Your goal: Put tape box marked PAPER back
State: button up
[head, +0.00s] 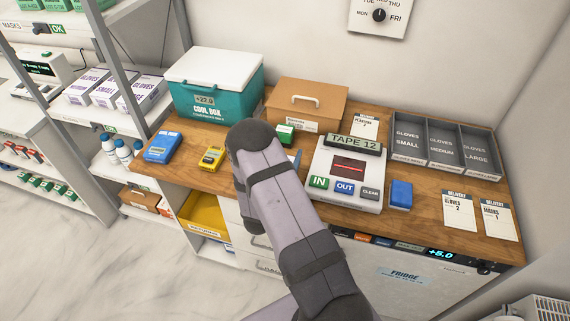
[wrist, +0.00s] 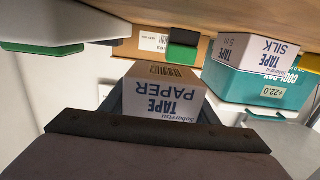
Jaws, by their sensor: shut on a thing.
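In the wrist view, which is upside down, my gripper (wrist: 163,108) is shut on a white and brown box marked TAPE PAPER (wrist: 160,85). Its dark fingers press the box from both sides, and the box appears held clear of the tabletop. A similar box marked TAPE SILK (wrist: 254,50) stands on the wooden counter near the teal cool box (wrist: 262,92). In the head view my own arm hides the gripper and the TAPE SILK box.
The brown lidded box (head: 307,103) and the cool box (head: 213,92) stand at the back of the counter (head: 455,238). Grey glove trays (head: 440,148) fill the back right.

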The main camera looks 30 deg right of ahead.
jog(key=shift+f+p, duration=0.6)
jog(key=shift+f, duration=1.8)
jog(key=shift+f, duration=0.2)
jog(key=o, duration=1)
jog(key=shift+o, duration=0.2)
jog(key=shift+a+r, duration=0.1)
jog(key=shift+r, duration=0.15)
jog(key=b+v, duration=0.3)
jog(key=v, duration=0.7)
jog(key=shift+s+a+b, duration=0.15)
jog(key=shift+a+b, duration=0.05)
jog(key=shift+b, duration=0.15)
jog(key=shift+s+a, duration=0.4)
jog(key=shift+s, duration=0.15)
